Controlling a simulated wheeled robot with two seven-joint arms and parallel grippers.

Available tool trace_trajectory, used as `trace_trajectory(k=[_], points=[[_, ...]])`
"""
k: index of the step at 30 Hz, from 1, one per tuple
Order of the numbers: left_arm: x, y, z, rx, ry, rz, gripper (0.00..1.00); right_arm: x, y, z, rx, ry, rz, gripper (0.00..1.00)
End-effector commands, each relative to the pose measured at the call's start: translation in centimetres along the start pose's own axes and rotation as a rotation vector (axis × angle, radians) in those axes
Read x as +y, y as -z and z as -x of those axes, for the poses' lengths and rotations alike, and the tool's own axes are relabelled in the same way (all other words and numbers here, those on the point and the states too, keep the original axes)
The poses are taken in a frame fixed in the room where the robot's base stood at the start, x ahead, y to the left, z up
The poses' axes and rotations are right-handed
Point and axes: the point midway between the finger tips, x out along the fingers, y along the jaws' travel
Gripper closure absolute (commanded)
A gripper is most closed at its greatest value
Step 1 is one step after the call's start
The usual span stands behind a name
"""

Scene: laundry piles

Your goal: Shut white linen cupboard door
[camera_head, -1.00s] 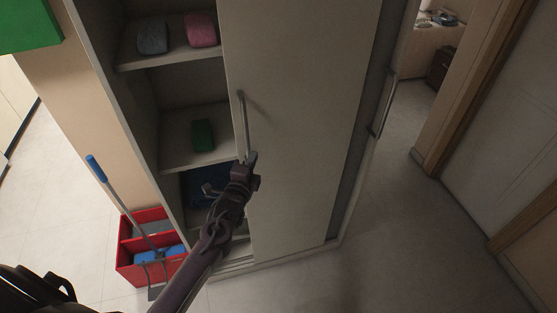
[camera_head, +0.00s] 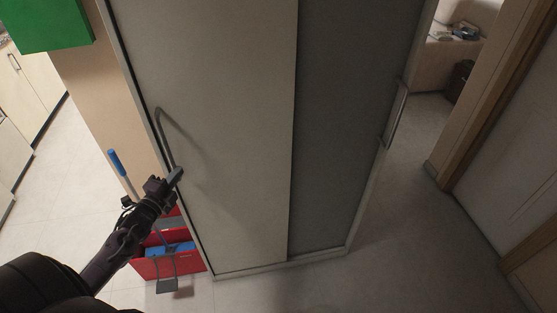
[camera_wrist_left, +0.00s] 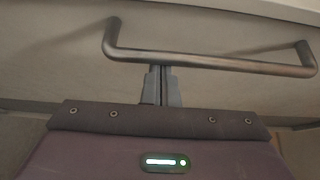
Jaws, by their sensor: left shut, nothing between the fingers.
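The white linen cupboard door (camera_head: 215,130) is a sliding panel. It stands at the left side of the cupboard and covers the shelves; no shelf opening shows. Its bar handle (camera_head: 163,135) is near the door's left edge. My left gripper (camera_head: 176,176) is shut and empty at the handle's lower end. In the left wrist view its closed fingers (camera_wrist_left: 161,86) reach up to the handle bar (camera_wrist_left: 215,63); whether they touch it I cannot tell for sure. My right gripper is not in view.
A grey panel (camera_head: 345,130) with its own handle (camera_head: 395,115) fills the cupboard's right part. A red bin (camera_head: 190,262) with a blue-handled tool (camera_head: 117,162) stands on the floor at the left. A green box (camera_head: 45,25) is at the upper left. Floor at right is clear.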

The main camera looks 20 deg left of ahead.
Motion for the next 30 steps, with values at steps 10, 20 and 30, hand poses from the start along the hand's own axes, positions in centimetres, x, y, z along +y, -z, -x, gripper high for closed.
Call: trace_trajectory(k=[10,20,30], points=[[0.1,-0.7,0.4,-0.004,-0.002,0.000,1.00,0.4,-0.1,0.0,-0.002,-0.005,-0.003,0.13],[0.3,-0.7,1.3,-0.005,-0.005,-0.001,1.00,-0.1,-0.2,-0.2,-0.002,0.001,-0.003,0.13],[0.3,-0.4,6.3,-0.001,-0.004,0.000,1.00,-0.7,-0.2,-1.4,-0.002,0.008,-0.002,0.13]])
